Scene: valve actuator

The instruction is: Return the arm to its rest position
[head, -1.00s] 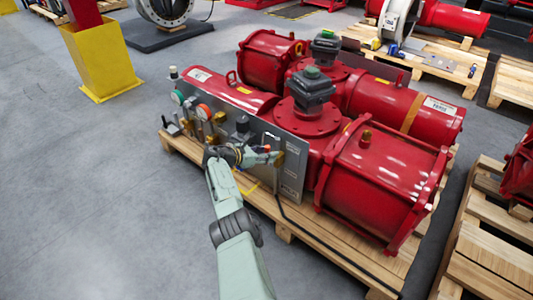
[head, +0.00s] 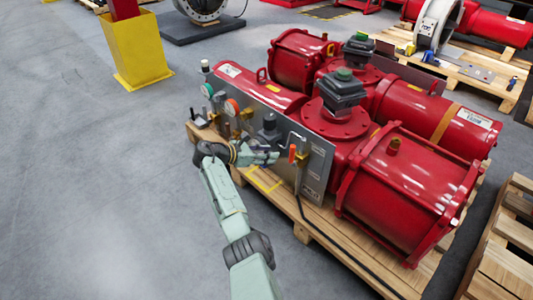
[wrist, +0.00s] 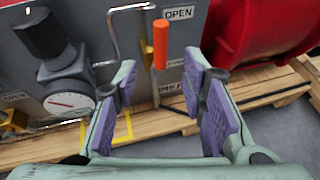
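My gripper (wrist: 160,100) is open and empty in the wrist view, its purple-padded fingers wide apart. An orange-handled lever (wrist: 161,45) stands upright on the grey panel beyond the fingers, apart from them. In the head view my gripper (head: 268,155) is in front of the grey panel (head: 314,172), just left of the orange lever (head: 292,153). My pale green arm reaches up to it from the bottom of the picture, along the panel's near side.
The red valve actuator (head: 408,190) sits on a wooden pallet (head: 345,250). A gauge (wrist: 68,101) with a black knob (wrist: 42,35) is at the left in the wrist view. A yellow post base (head: 138,50) stands behind. The grey floor (head: 90,200) at left is clear.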

